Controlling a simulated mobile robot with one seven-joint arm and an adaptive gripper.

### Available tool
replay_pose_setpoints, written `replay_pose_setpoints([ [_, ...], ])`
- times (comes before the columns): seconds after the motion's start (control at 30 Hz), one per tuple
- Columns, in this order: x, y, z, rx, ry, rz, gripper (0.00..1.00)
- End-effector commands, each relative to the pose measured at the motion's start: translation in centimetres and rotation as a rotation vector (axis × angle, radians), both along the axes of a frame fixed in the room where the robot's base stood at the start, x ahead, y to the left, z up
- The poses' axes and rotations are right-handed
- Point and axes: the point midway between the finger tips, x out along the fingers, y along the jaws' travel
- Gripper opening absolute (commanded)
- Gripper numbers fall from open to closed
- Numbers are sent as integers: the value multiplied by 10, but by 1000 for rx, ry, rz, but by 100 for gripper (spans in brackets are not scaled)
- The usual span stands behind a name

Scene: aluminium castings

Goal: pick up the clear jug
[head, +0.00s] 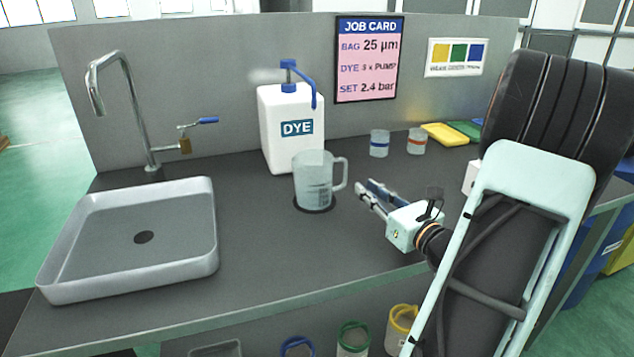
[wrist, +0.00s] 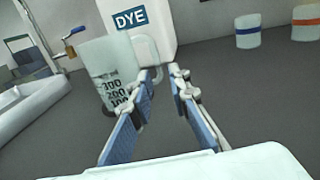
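The clear jug (head: 313,182) stands upright on a dark round spot on the grey counter, in front of the white dye bottle. Its handle (head: 342,173) points right. In the wrist view the jug (wrist: 108,70) is at upper left, with its printed scale showing and its lower right side behind a finger. My gripper (head: 364,190) is just right of the jug, near the handle, with its fingers apart. In the wrist view my gripper (wrist: 165,82) is open with nothing between its fingers. I cannot tell whether a finger touches the handle.
The white dye bottle (head: 290,130) with a blue pump stands close behind the jug. Two small cups, blue-banded (head: 379,144) and red-banded (head: 417,141), stand at the back right. A sink basin (head: 200,235) and tap (head: 150,135) are at left. The counter (head: 260,270) in front is clear.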

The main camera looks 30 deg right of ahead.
Motion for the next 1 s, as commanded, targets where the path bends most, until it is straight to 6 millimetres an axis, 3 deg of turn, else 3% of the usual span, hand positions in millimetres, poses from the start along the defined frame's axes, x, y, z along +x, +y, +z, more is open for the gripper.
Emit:
replay_pose_setpoints([
  [0.13, 26, 1, 0, -1, -1, 5, 17],
  [0.37, 45, 0, 1, -2, 0, 5, 17],
  [0.7, 90, 2, 7, -2, 0, 5, 17],
  [1.0, 94, 1, 8, -2, 1, 4, 16],
])
